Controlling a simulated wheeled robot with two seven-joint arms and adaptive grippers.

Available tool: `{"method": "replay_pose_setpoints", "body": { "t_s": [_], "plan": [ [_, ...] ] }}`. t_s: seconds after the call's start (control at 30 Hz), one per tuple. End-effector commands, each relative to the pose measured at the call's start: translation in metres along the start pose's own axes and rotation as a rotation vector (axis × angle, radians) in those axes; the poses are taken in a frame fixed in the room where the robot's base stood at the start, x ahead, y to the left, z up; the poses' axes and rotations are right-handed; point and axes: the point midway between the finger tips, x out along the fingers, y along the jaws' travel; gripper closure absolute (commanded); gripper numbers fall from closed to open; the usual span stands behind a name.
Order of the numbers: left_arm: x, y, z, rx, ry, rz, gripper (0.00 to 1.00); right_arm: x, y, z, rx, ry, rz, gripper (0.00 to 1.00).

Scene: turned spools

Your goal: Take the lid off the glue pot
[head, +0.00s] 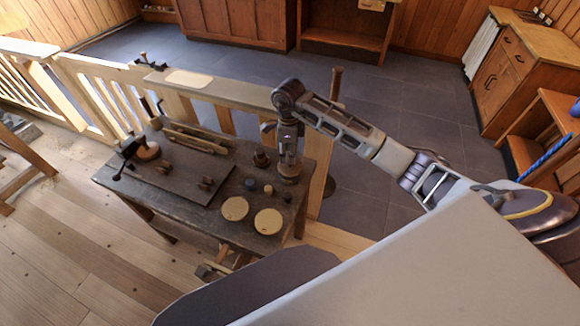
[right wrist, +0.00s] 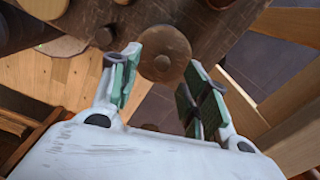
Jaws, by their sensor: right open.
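The glue pot (head: 289,176) appears to be the round brown vessel near the right end of the dark workbench. In the right wrist view its round brown lid (right wrist: 164,52), with a small knob at the centre, shows between and just beyond the fingertips. My right gripper (head: 288,158) points down over it, partly hiding it in the head view. In the right wrist view the right gripper (right wrist: 160,85) is open, with green pads on either side of the lid and nothing held. Whether a pad touches the lid, I cannot tell. My left gripper is not in view.
The workbench (head: 222,176) also carries two pale discs (head: 235,208) (head: 268,221), a dark pot (head: 261,158), small cylinders (head: 250,184) and a board with turned pieces (head: 178,170). A wooden railing (head: 225,92) runs behind it. Floor at left is mostly clear.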

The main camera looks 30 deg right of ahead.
Motion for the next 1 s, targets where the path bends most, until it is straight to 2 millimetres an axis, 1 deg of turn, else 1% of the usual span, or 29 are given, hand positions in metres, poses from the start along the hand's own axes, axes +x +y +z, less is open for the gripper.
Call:
{"method": "replay_pose_setpoints", "body": {
  "t_s": [0.1, 0.43, 0.57, 0.67, 0.8, 1.0],
  "plan": [
    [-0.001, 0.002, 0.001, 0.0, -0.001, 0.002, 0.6, 0.005, 0.0, 0.0, 0.0, 0.0, 0.001, 0.54],
    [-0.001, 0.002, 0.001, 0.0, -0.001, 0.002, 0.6, 0.005, 0.0, 0.0, 0.0, 0.0, 0.0, 0.54],
    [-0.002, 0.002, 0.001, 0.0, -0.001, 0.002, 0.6, 0.009, 0.0, 0.0, 0.001, 0.0, 0.001, 0.54],
    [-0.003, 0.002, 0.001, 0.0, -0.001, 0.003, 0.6, 0.015, -0.001, -0.001, 0.002, 0.0, 0.001, 0.54],
    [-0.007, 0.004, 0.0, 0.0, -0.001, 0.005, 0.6, 0.029, -0.002, -0.001, 0.001, 0.0, 0.003, 0.54],
    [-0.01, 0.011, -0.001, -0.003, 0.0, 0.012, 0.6, 0.05, -0.004, -0.002, 0.001, 0.0, 0.002, 0.54]
  ]
}}
